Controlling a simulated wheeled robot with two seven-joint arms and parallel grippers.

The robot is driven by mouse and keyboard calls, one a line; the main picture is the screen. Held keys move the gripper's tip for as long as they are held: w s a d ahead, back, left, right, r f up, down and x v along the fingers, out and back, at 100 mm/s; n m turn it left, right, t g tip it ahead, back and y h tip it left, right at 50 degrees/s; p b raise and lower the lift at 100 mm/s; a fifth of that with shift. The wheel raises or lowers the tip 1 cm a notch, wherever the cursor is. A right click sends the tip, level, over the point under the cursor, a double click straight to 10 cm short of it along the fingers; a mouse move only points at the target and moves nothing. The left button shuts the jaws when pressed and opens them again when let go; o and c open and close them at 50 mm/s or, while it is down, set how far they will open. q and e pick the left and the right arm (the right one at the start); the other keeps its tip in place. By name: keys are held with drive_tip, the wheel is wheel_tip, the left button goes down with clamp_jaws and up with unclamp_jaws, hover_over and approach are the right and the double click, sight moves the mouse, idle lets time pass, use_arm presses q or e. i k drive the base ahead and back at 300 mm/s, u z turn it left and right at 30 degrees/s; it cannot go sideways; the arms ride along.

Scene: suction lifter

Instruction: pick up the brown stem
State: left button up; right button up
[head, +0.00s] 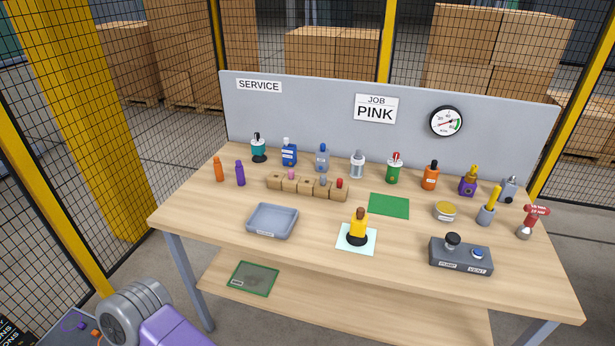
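A small brown stem (360,213) stands upright at the top of a yellow body (358,229) with a black round base. This piece stands on a pale blue square mat (371,248) near the front middle of the table. The wooden block rack (307,189) behind it holds several small coloured pieces, among them pink, grey and red ones. Neither of my grippers is in view; only a grey and purple part of my arm shows at the lower left.
An empty grey tray (273,221) lies left of the mat. Several bottles line the back panel (300,115). The table's front left (190,215) is clear.

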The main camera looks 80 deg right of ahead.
sight(360, 210)
drive_tip(key=u, duration=0.2)
drive_tip(key=k, duration=1.55)
drive_tip(key=z, duration=0.7)
